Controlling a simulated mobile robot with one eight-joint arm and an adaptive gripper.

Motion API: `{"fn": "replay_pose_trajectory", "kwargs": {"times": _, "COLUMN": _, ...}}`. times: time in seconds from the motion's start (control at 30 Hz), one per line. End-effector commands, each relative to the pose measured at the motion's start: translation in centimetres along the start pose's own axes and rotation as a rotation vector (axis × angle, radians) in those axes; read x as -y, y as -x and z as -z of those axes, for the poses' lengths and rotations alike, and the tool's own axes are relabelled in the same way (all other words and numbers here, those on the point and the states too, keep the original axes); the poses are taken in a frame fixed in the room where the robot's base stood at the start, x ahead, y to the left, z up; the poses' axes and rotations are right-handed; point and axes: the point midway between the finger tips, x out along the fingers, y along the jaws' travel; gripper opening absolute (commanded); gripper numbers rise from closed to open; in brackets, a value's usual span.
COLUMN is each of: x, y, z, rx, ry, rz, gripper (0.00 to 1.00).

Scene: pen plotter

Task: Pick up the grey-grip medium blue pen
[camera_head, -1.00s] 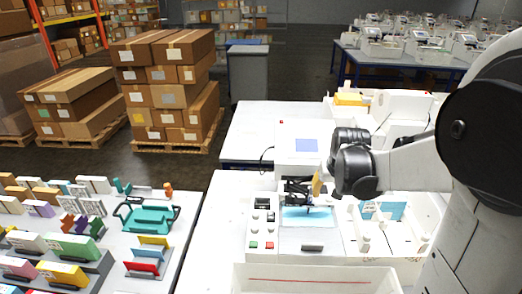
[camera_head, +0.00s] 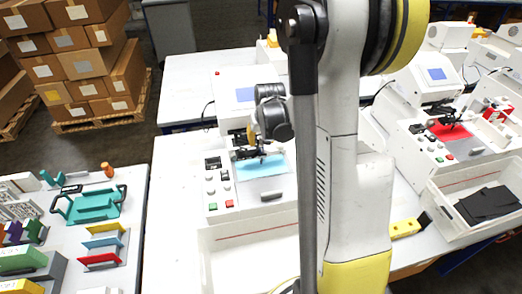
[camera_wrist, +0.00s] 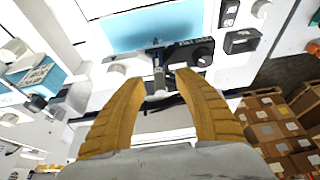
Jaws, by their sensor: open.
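The pen plotter (camera_head: 218,186) stands on the white table with a light blue sheet (camera_head: 262,168) on its bed. The sheet also shows in the wrist view (camera_wrist: 150,28). A black pen carriage (camera_head: 258,152) sits over the sheet; in the wrist view, it (camera_wrist: 200,52) lies just beyond my fingers. A slim grey upright piece (camera_wrist: 159,78), seemingly the pen in the carriage, stands between my fingertips; its blue colour and tip size cannot be read. My gripper (camera_wrist: 160,82) is open, its two yellow fingers on either side of that piece with gaps visible. In the head view, my gripper is partly hidden.
A second plotter with a red sheet (camera_head: 452,131) stands at the right, by a white bin with dark items (camera_head: 488,203). My arm hides the middle of the head view.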

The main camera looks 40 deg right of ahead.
Motion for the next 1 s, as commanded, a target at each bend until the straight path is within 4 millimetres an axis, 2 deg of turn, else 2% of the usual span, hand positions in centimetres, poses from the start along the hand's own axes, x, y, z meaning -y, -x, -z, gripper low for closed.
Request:
{"fn": "replay_pose_trajectory", "kwargs": {"times": 0.1, "x": 0.0, "y": -0.8, "z": 0.0, "rx": 0.0, "ry": 0.0, "rz": 0.0, "gripper": 0.38}}
{"fn": "replay_pose_trajectory", "kwargs": {"times": 0.3, "x": 0.0, "y": -0.7, "z": 0.0, "rx": 0.0, "ry": 0.0, "rz": 0.0, "gripper": 0.38}}
{"fn": "replay_pose_trajectory", "kwargs": {"times": 0.37, "x": 0.0, "y": -0.7, "z": 0.0, "rx": 0.0, "ry": 0.0, "rz": 0.0, "gripper": 0.22}}
{"fn": "replay_pose_trajectory", "kwargs": {"times": 0.43, "x": 0.0, "y": -0.7, "z": 0.0, "rx": 0.0, "ry": 0.0, "rz": 0.0, "gripper": 0.01}}
{"fn": "replay_pose_trajectory", "kwargs": {"times": 0.83, "x": 0.0, "y": -0.6, "z": 0.0, "rx": 0.0, "ry": 0.001, "rz": 0.0, "gripper": 0.0}}
{"fn": "replay_pose_trajectory", "kwargs": {"times": 1.0, "x": 0.0, "y": 1.4, "z": 0.8, "rx": 0.0, "ry": 0.001, "rz": 0.0, "gripper": 0.0}}
